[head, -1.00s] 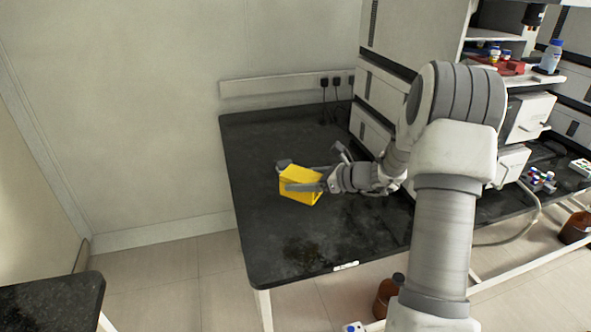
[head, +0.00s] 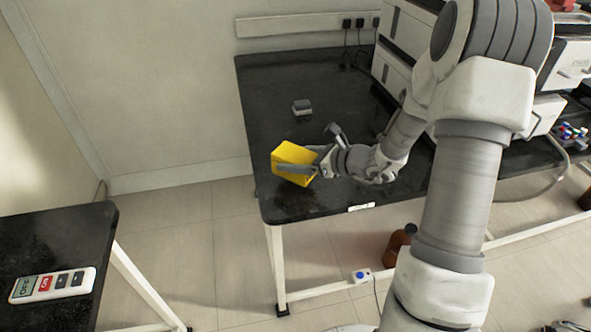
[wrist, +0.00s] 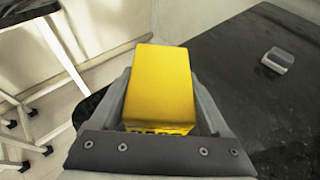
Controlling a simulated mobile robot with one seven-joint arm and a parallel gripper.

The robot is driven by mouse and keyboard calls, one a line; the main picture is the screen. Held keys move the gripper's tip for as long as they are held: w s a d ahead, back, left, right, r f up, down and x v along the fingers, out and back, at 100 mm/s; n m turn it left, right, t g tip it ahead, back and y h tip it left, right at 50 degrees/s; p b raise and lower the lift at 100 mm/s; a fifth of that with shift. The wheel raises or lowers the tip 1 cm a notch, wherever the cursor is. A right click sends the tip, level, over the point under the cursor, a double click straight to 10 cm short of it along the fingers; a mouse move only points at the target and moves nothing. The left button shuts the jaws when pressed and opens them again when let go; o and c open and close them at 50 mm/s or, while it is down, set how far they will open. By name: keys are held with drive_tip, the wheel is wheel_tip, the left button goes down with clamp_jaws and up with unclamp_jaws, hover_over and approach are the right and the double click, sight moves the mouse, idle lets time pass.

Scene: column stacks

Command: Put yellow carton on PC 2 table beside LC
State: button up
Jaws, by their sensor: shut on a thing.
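The yellow carton (head: 296,157) is held between the two fingers of my gripper (head: 300,170), which is shut on it. In the head view it appears over the front left part of the black table (head: 272,98), near its left edge. In the wrist view the carton (wrist: 160,85) fills the space between the fingers, with the black table (wrist: 245,60) to its right. I cannot tell whether its underside touches the table. The LC is probably the stack of white instrument modules (head: 394,75) at the back right of this table, partly hidden by my arm.
A small grey object (head: 302,107) lies on the black table behind the carton. Another dark table (head: 60,235) stands at the lower left with a white remote-like device (head: 52,285) on it. Brown bottles (head: 397,245) stand on the floor under the black table. Bare tabletop lies around the grey object.

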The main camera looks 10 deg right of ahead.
drive_tip(key=shift+f+b, duration=0.35)
drive_tip(key=shift+f, duration=1.2)
drive_tip(key=shift+f, duration=0.1)
drive_tip(key=shift+f+b, duration=0.15)
drive_tip(key=shift+b, duration=0.15)
drive_tip(key=o, duration=1.3)
drive_tip(key=shift+s+d+r+p, duration=0.1)
drive_tip(key=shift+d+r+p, duration=0.15)
drive_tip(key=shift+r+p, duration=0.2)
drive_tip(key=p+v, duration=0.2)
drive_tip(key=v, duration=0.9)
drive_tip(key=shift+s+d, duration=0.15)
drive_tip(key=shift+s, duration=0.05)
